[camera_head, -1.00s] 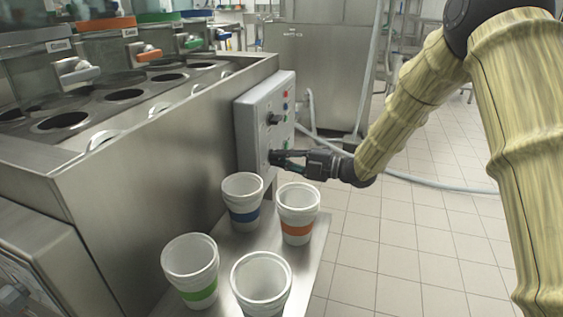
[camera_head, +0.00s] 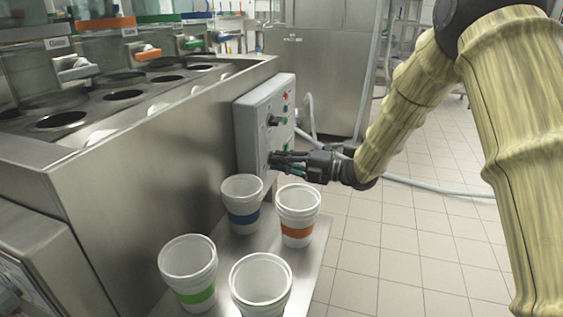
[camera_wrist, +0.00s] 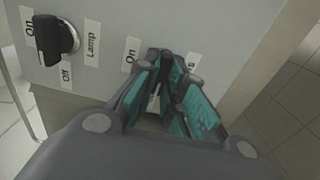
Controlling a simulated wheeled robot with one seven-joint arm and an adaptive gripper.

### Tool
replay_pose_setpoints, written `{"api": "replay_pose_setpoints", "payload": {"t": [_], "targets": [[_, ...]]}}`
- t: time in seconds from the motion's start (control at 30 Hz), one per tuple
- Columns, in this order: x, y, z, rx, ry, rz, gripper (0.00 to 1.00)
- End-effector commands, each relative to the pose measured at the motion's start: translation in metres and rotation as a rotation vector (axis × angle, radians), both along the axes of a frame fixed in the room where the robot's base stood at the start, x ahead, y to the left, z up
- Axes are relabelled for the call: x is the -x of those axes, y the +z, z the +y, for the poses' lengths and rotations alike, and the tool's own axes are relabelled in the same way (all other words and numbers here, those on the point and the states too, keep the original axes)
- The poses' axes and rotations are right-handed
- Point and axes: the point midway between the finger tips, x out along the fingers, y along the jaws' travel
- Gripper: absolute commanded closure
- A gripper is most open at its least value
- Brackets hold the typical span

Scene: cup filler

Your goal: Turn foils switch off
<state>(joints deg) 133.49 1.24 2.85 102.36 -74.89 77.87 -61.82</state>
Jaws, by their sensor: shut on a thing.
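The grey control box (camera_head: 250,125) is fixed on the end of the steel machine. My gripper (camera_head: 275,160) reaches the lower part of its front panel. In the wrist view, my gripper's fingers (camera_wrist: 172,62) are closed around the lower switch, and they hide most of it. An "On" label (camera_wrist: 130,52) sits left of the fingertips, and a partly covered name label (camera_wrist: 191,62) sits right of them. The switch's exact angle is hidden. A black knob (camera_wrist: 55,40) labelled Lamp is on the same panel, apart from the fingers.
Several white cups with coloured bands, such as the orange one (camera_head: 298,214), stand on a steel shelf (camera_head: 316,262) below my gripper. The steel machine (camera_head: 150,165) is on the left. A pale hose (camera_head: 430,185) runs behind my arm. Tiled floor lies open on the right.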

Motion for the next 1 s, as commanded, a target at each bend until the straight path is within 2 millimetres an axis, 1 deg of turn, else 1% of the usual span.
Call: {"api": "replay_pose_setpoints", "payload": {"t": [0.03, 0.07, 0.1, 0.17, 0.47, 0.57, 0.67, 0.77, 1.0], "targets": [[0.000, -0.001, -0.001, 0.001, 0.000, -0.001, 1.00], [0.000, -0.001, -0.001, 0.001, 0.000, -0.001, 0.86], [0.000, -0.001, -0.001, 0.001, 0.000, 0.000, 0.78], [0.000, -0.001, 0.000, 0.001, 0.000, 0.000, 0.68], [0.000, 0.000, 0.000, 0.001, 0.000, 0.000, 0.68], [0.001, 0.000, -0.004, 0.000, 0.000, 0.000, 0.68], [0.004, 0.000, -0.013, 0.001, -0.001, 0.000, 0.68], [0.009, -0.001, -0.028, 0.000, -0.002, 0.002, 0.68], [0.023, 0.000, -0.070, -0.001, -0.001, 0.002, 0.68]]}}
